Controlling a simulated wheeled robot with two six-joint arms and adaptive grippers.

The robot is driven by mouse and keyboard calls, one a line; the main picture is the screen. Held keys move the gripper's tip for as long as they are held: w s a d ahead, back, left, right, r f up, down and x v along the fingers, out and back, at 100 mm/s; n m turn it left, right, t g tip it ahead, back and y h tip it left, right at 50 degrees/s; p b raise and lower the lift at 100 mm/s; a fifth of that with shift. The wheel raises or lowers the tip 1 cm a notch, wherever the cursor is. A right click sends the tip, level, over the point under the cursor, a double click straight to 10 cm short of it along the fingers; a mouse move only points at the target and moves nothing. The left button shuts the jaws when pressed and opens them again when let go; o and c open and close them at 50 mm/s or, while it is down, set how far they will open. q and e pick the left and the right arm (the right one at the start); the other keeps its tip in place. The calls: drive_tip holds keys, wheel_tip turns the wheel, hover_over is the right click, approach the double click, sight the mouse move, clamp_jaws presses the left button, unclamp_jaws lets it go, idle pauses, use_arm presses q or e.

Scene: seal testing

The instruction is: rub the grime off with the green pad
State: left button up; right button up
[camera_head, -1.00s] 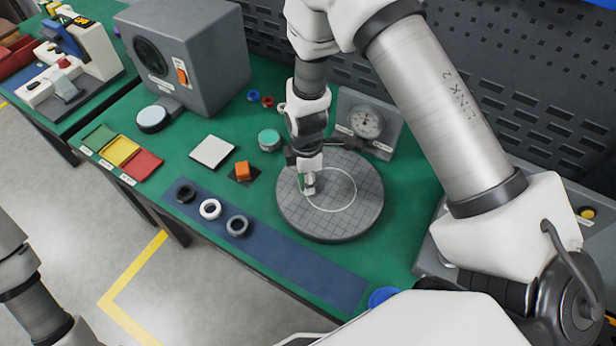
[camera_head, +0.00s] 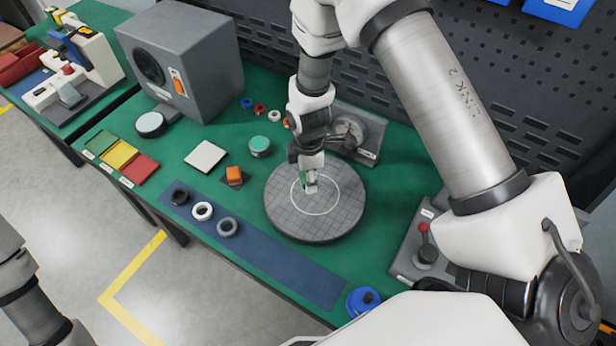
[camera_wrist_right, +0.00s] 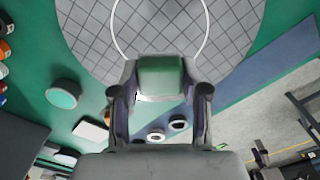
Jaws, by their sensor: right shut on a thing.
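My right gripper (camera_head: 311,184) points down over the round grey plate (camera_head: 345,215), which has a grid of lines and a white ring. It is shut on the green pad (camera_wrist_right: 161,76), which shows between the fingers in the right wrist view. No grime is clearly visible; the gripper hides part of the ring's inside.
A dial gauge (camera_head: 352,131) stands close behind the plate. Several seal rings (camera_head: 202,211) sit on the blue strip (camera_head: 290,265). A red-knobbed lever (camera_head: 424,240) stands right.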

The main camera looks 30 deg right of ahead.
drive_tip(key=shift+r+p, duration=1.05)
drive_tip(key=shift+r, duration=0.5)
drive_tip(key=shift+f, duration=0.1)
